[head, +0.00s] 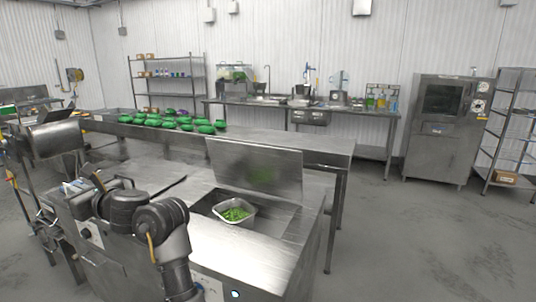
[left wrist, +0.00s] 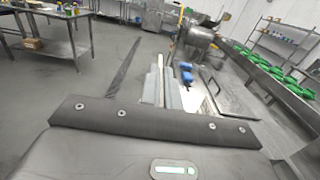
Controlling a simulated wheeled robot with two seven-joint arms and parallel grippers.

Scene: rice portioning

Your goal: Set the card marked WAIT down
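No card with readable WAIT lettering shows in either view. My left gripper (head: 92,181) is at the left of the head view, over the left part of the near steel counter, partly hidden by my dark arm. In the left wrist view its two grey fingers (left wrist: 164,88) are close together. A thin pale strip shows between them, and I cannot tell whether it is a card seen edge-on or background. My right gripper is not in view.
A steel pan of green pieces (head: 236,212) sits in a recess of the near counter (head: 262,262), before an upright steel panel (head: 255,165). Several green items (head: 170,123) lie on the long counter behind. Floor at right is clear.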

